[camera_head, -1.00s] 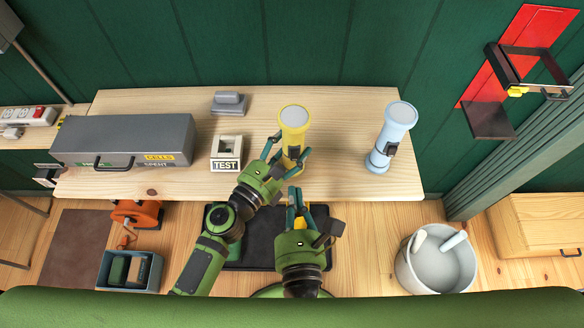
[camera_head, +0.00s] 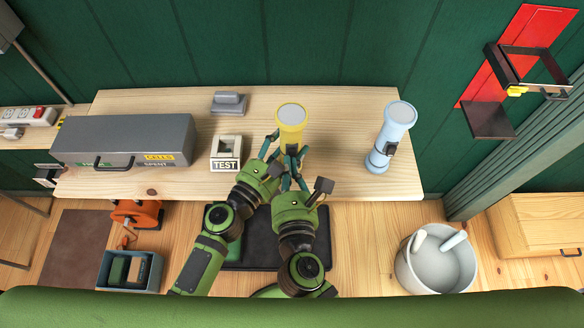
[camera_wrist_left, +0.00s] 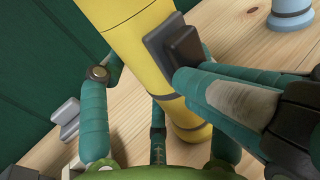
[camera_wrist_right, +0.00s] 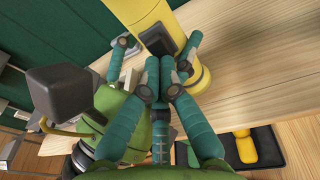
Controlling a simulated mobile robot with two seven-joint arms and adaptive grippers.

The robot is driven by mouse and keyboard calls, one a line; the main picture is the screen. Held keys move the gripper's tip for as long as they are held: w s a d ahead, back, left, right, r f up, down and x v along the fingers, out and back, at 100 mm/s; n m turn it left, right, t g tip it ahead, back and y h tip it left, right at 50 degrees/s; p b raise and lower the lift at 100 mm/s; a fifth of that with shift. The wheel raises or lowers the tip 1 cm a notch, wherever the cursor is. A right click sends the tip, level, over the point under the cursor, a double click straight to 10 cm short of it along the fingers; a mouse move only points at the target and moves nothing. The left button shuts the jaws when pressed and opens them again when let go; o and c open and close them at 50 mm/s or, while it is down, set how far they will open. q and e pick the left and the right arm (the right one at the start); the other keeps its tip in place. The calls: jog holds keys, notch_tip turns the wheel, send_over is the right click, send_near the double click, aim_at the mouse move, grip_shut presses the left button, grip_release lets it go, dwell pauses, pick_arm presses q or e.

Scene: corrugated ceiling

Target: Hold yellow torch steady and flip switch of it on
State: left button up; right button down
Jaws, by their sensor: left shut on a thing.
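The yellow torch (camera_head: 290,128) stands upright on the bench, its pale lens end up. My left gripper (camera_head: 287,146) is shut on the torch body, one finger on each side. In the left wrist view the torch (camera_wrist_left: 140,55) has a dark switch block (camera_wrist_left: 174,44) on its side. My right gripper (camera_head: 290,166) is in front of the torch, fingers drawn together and empty. In the left wrist view its fingertips are right at the lower edge of the switch block; I cannot tell whether they touch. The switch is hidden in the head view.
A light blue torch (camera_head: 383,145) stands on the wooden bench (camera_head: 345,180) to the right. A TEST block (camera_head: 226,152), a grey box (camera_head: 125,137) and a small grey object (camera_head: 228,102) are to the left. A white bucket (camera_head: 437,268) stands on the floor.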

pick_arm(q)
jog(key=shift+s+d+f+h, duration=0.1)
jog(key=shift+s+d+h, duration=0.2)
jog(key=shift+s+d, duration=0.15)
pick_arm(e)
jog(key=shift+w+d+f, duration=0.2)
jog(key=shift+d+f, duration=0.1)
jog(key=shift+f, duration=0.25)
jog(key=shift+s, duration=0.1)
pick_arm(q)
jog(key=shift+a, duration=0.1)
pick_arm(e)
jog(key=shift+s, duration=0.2)
pick_arm(q)
jog(key=shift+w, duration=0.2)
jog(key=shift+w+a, duration=0.1)
jog(key=shift+a, duration=0.05)
pick_arm(e)
jog(key=s+r, duration=0.2)
jog(key=s, duration=0.5)
jog(key=shift+s, duration=0.3)
